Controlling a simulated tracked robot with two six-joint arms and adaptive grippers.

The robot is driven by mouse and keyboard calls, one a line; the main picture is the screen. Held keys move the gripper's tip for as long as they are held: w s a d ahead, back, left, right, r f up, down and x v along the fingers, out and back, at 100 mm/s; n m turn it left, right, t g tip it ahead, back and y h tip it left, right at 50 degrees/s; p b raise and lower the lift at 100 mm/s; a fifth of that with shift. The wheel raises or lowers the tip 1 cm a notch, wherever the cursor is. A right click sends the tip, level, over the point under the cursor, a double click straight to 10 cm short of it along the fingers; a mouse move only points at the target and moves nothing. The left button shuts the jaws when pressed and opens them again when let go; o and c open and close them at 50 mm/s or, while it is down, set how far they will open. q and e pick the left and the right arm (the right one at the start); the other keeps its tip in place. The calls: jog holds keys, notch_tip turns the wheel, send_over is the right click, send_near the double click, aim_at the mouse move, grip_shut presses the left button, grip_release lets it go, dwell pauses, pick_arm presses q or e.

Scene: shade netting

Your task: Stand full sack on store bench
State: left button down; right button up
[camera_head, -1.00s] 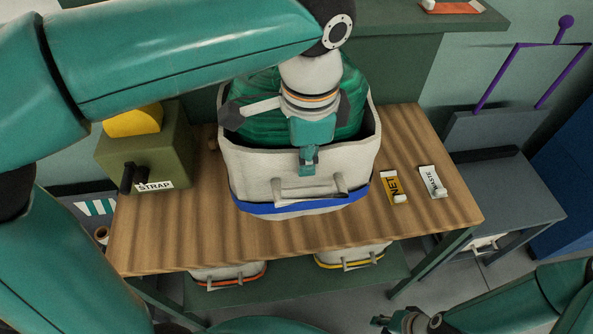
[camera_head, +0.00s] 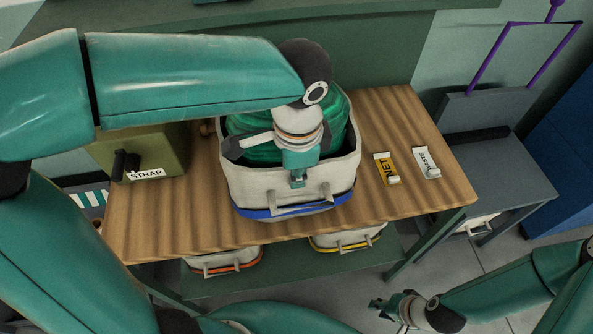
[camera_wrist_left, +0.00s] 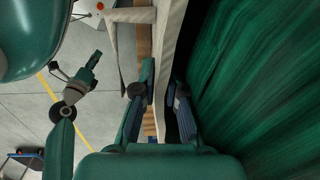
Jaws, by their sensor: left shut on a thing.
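The full sack is a whitish open-topped bag (camera_head: 240,187) with a blue band and a front handle, filled with green netting (camera_head: 340,122). It is upright over the wooden bench (camera_head: 420,120), near its front edge. I cannot tell for sure whether its base touches the wood. My left gripper (camera_head: 298,182) is shut on the sack's front rim from above. In the left wrist view the pale sack wall (camera_wrist_left: 168,40) runs between the fingers, with green netting (camera_wrist_left: 260,70) on the right. My right gripper (camera_head: 388,308) is low at the right, away from the bench, its jaws unclear.
An olive box labelled STRAP (camera_head: 160,150) stands left of the sack. NET (camera_head: 386,168) and WASTE (camera_head: 427,162) tags lie to the right, with bare wood around them. Orange-banded (camera_head: 225,262) and yellow-banded (camera_head: 345,240) sacks sit below. A grey stand (camera_head: 500,170) is at right.

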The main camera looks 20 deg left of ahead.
pick_arm(q)
jog(key=c, duration=1.2)
grip_release()
jog(key=shift+f, duration=0.2)
jog(key=shift+c, duration=0.2)
notch_tip(320, 180, up, 12)
jog(key=p, duration=0.1)
jog(key=shift+s+d, duration=0.3)
jog(key=shift+s, duration=0.1)
